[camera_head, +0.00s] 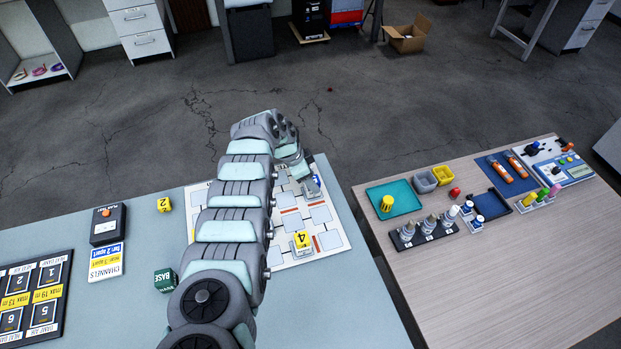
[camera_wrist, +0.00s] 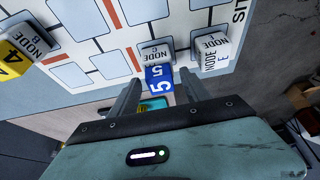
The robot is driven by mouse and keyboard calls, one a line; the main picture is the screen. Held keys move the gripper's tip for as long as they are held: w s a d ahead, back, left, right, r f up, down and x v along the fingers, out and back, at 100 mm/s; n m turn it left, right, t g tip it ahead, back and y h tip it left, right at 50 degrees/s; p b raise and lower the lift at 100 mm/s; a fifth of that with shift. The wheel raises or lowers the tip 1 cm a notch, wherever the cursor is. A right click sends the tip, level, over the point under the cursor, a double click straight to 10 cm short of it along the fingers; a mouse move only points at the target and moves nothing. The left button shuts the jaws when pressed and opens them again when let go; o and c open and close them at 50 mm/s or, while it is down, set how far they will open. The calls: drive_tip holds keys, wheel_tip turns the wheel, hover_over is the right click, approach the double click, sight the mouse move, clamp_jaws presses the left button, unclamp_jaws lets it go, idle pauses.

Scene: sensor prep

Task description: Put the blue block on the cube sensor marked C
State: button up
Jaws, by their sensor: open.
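The blue block marked 5 (camera_wrist: 160,78) appears to rest on the white cube sensor marked NODE C (camera_wrist: 157,52) in the wrist view; the exact contact under it is hidden. My gripper (camera_wrist: 160,82) is open, with one finger on each side of the blue block and a gap visible beside it. In the head view, my arm ends over the white board, and a patch of blue (camera_head: 315,180) shows by the gripper. The cube marked NODE E (camera_wrist: 211,50) stands just right of C, with nothing on it.
A yellow block marked 4 (camera_head: 302,239) sits on the NODE B cube (camera_wrist: 33,42). A second table (camera_head: 470,285) holds trays and tools.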

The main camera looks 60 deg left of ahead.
drive_tip(key=p+v, duration=0.4)
drive_tip(key=shift+w+r, duration=0.1)
drive_tip(key=shift+r, duration=0.05)
drive_tip(key=v, duration=0.8)
